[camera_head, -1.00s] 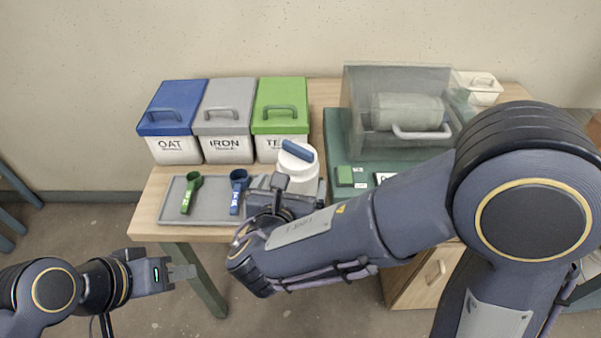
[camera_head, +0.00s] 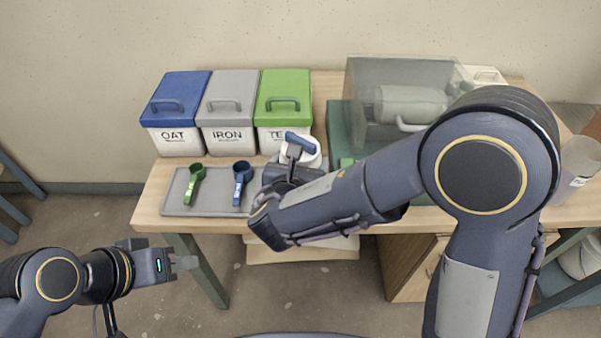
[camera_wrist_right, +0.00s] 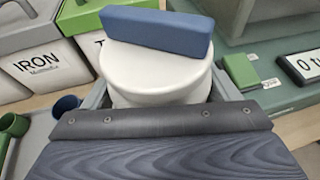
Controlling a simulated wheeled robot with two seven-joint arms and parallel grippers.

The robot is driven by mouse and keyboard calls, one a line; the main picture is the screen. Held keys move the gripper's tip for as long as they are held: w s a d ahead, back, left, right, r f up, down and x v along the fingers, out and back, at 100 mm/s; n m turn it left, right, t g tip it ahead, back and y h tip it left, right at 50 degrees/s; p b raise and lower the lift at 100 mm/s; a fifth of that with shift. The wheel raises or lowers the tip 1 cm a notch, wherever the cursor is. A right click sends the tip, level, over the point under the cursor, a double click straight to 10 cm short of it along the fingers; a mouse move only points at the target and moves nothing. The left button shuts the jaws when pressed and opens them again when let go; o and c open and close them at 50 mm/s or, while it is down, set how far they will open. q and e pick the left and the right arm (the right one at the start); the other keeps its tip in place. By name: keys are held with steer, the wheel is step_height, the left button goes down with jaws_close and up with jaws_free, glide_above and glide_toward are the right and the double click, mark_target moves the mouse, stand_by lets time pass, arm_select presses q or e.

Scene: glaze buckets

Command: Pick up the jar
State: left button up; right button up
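The jar (camera_head: 312,158) is white with a blue bar handle on its lid. It stands upright at the front of the table, partly hidden by my right wrist. My right gripper (camera_head: 283,172) is at the jar's near side. In the right wrist view the jar (camera_wrist_right: 155,75) sits between the two grey fingers, which are spread on either side of it. They look open, with a slight gap at the right; their tips are hidden. My left gripper (camera_head: 185,263) is empty, low at the left, off the table's front edge; its finger opening is unclear.
Bins with blue (camera_head: 174,98), grey (camera_head: 229,95) and green (camera_head: 284,92) lids stand behind. A grey tray (camera_head: 215,205) holds a green scoop (camera_head: 194,184) and a blue scoop (camera_head: 242,183). A clear case (camera_head: 405,80) with a cylinder stands at the right.

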steer(key=c, duration=0.5)
steer(key=shift+r, duration=0.15)
steer(key=shift+c, duration=0.3)
steer(key=shift+r, duration=0.1)
